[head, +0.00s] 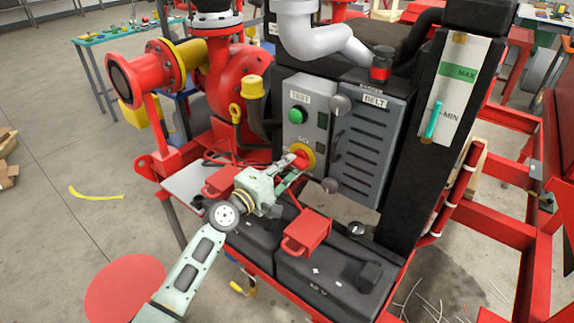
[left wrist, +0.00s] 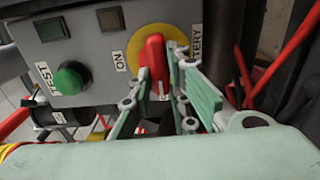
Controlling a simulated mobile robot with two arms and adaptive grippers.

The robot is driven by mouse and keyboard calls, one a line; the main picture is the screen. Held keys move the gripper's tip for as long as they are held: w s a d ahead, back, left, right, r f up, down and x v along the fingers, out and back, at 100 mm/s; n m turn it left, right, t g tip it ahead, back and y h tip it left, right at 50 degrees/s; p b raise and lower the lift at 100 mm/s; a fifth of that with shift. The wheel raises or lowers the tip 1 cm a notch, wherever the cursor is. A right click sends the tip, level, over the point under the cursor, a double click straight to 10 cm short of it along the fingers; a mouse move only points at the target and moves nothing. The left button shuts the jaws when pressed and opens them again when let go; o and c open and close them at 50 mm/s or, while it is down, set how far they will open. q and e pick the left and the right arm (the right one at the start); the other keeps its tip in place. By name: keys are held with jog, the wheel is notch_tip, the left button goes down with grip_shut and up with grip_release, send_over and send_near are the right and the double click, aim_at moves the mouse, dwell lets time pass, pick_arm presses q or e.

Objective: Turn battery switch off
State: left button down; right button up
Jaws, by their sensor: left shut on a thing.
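The battery switch is a red handle (left wrist: 152,58) on a round yellow plate (left wrist: 178,38), set in a grey control panel (head: 296,88). In the left wrist view an ON label and a partly hidden BATTERY label lie beside the plate. The yellow plate also shows in the head view (head: 309,152), with the handle partly hidden by my fingers. My left gripper (head: 297,164) reaches the switch from the lower left. In the left wrist view its pale green fingers (left wrist: 158,88) are on either side of the handle and shut on it. My right gripper is not in view.
A green TEST button (head: 297,115) sits above the switch. A grey louvred BELT guard (head: 365,150) stands to the right. Black batteries (head: 320,285) with red terminal covers (head: 307,232) lie below. Red pump piping (head: 140,80) stands left; the floor at far left is mostly clear.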

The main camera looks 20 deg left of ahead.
pick_arm(q)
jog(key=shift+f, duration=0.1)
jog(key=c, duration=1.7)
grip_release()
jog(key=shift+o, duration=0.2)
jog(key=v, duration=1.2)
